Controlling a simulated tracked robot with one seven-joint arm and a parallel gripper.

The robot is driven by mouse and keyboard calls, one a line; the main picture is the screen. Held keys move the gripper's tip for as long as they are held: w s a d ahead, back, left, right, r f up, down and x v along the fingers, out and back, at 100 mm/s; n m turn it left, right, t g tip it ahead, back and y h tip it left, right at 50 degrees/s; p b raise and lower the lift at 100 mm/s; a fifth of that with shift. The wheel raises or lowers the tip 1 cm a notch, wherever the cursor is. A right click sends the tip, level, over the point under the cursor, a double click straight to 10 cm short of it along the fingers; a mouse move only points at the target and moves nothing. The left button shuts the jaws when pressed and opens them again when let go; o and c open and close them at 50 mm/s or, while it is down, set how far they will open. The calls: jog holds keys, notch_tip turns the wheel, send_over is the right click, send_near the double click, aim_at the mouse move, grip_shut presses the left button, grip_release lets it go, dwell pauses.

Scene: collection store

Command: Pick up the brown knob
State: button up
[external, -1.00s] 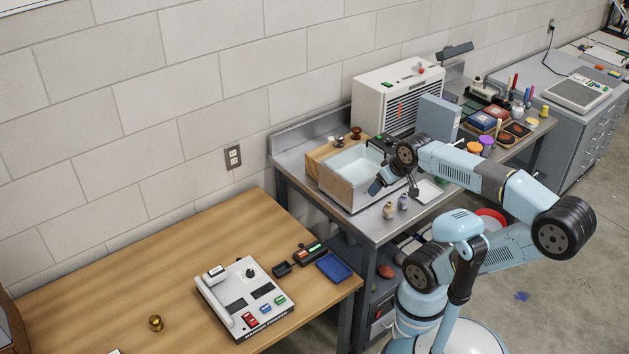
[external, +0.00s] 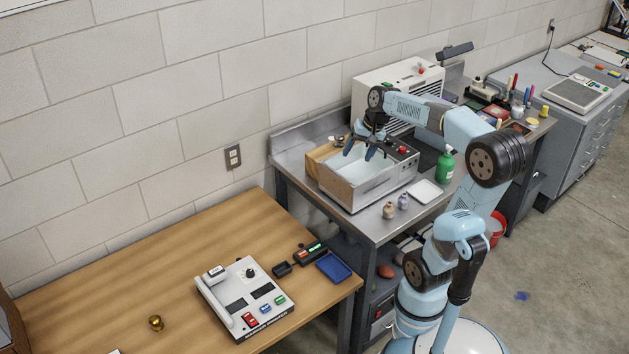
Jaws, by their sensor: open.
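Small knobs stand on a wooden block (external: 318,157) at the back left of the metal bench. One pale and dark knob (external: 336,142) shows at the left. The brown knob seen earlier to its right is now hidden behind my gripper. My gripper (external: 358,153) points down with its two dark fingers apart and nothing visible between them. In the picture it overlaps the back of the pale basin, close to the block. I cannot tell its height or whether it touches anything.
The open basin (external: 345,188) has raised walls in front of the block. Two small jars (external: 396,205), a white tray (external: 425,192) and a green bottle (external: 445,166) stand to its right. A white heater-like box (external: 372,88) rises behind.

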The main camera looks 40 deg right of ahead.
jog(key=w+d+f+m+y, duration=0.1)
jog(key=w+d+m+y, duration=0.25)
jog(key=w+d, duration=0.45)
jog(key=w+d+f+m+y, duration=0.15)
jog(key=w+d+m, duration=0.3)
jog(key=w, duration=0.75)
jog(key=shift+w+d+f+m+t+y, duration=0.35)
jog(key=shift+w+d+f+m+y, duration=0.85)
jog(key=shift+d, duration=1.9)
jog(key=shift+w+d+f+m+t+y, duration=0.3)
jog(key=shift+w+d+f+m+y, duration=0.25)
jog(key=shift+w+d+f+m, duration=1.7)
jog(key=shift+w+d+f+m+t+y, duration=0.35)
jog(key=shift+w+d+f+y, duration=0.75)
jog(key=shift+d+f, duration=2)
jog(key=shift+w+d+f+h, duration=0.15)
jog(key=shift+d+f, duration=0.2)
jog(key=shift+f, duration=0.15)
jog(key=shift+w+d+f+h, duration=0.15)
jog(key=shift+d+f, duration=0.15)
jog(key=shift+f, duration=0.15)
jog(key=x, duration=0.2)
jog(key=shift+w+a, duration=0.1)
jog(key=shift+a, duration=0.15)
jog(key=c, duration=1.1)
jog(key=shift+r, duration=0.15)
